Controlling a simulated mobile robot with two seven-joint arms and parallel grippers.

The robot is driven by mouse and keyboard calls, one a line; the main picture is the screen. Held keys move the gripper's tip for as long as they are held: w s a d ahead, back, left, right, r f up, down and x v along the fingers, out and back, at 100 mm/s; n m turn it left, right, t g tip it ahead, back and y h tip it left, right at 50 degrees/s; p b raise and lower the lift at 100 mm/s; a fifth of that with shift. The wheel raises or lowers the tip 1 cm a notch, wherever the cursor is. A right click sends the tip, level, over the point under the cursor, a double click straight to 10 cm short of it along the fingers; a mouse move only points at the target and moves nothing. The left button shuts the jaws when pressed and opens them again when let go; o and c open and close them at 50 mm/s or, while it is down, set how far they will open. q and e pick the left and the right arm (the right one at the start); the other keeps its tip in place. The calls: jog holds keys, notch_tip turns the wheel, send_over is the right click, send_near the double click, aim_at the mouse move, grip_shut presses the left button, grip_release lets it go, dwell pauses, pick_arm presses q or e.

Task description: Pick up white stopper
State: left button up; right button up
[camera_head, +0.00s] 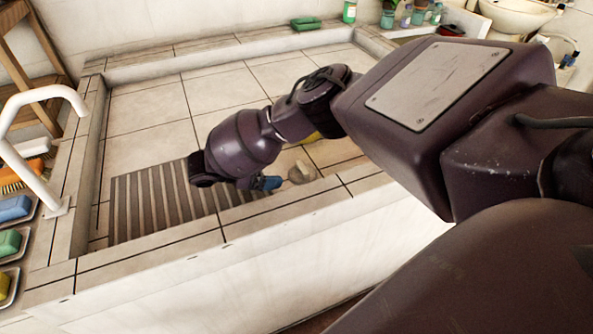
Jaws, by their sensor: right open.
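A small off-white rounded thing (302,172), which looks like the white stopper, lies in the tiled basin near its front wall, to the right of my right gripper. My right arm comes in from the right and reaches over the basin. My right gripper (201,178) is over the right part of the grey ribbed panel, open. Its fingers are mostly hidden by the wrist, and I see nothing held. The gripper is apart from the off-white thing. My left gripper is out of view.
A ribbed panel (150,203) lies on the basin floor. A white faucet (40,110) and soap trays stand left. A green sponge (305,23) is on the back ledge.

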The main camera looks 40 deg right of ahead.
aim_at(300, 168)
jog(key=x, duration=0.3)
jog(key=shift+a+f, duration=0.1)
jog(key=shift+f, duration=0.05)
jog(key=shift+s+d+f+b, duration=0.15)
jog(key=shift+d+b, duration=0.2)
jog(key=shift+d, duration=0.45)
jog(key=shift+b+x, duration=0.35)
jog(key=shift+x, duration=2)
jog(key=c, duration=0.8)
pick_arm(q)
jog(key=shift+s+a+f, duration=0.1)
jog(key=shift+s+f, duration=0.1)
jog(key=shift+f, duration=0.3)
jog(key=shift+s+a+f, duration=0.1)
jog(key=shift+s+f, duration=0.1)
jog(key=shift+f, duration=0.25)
pick_arm(e)
jog(key=shift+c, duration=1)
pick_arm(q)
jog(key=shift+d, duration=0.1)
pick_arm(e)
jog(key=shift+r, duration=0.3)
